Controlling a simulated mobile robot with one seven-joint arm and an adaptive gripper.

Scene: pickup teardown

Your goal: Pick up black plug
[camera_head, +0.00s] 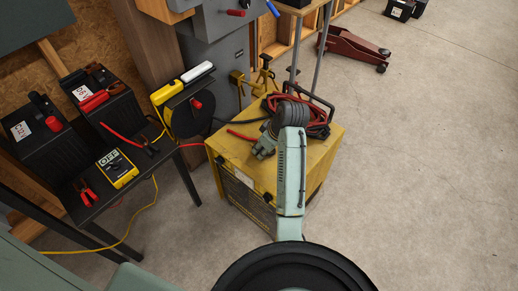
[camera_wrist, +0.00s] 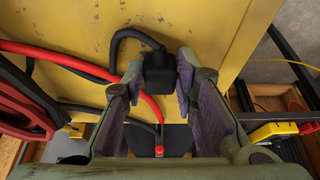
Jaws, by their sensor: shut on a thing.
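The black plug (camera_wrist: 160,73) is between my gripper's two fingertips in the wrist view, with a fingertip against each side of it. Its black cable curves away from it to the left over the yellow surface. My gripper (camera_wrist: 162,70) is shut on the plug. In the head view my gripper (camera_head: 262,152) is low over the top of the yellow machine (camera_head: 235,148), left of the coiled cables. The plug cannot be made out in the head view.
Red and black cables (camera_head: 316,118) lie coiled on the yellow machine under its black handle. A red floor jack (camera_head: 352,47) stands behind. The floor at right is clear.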

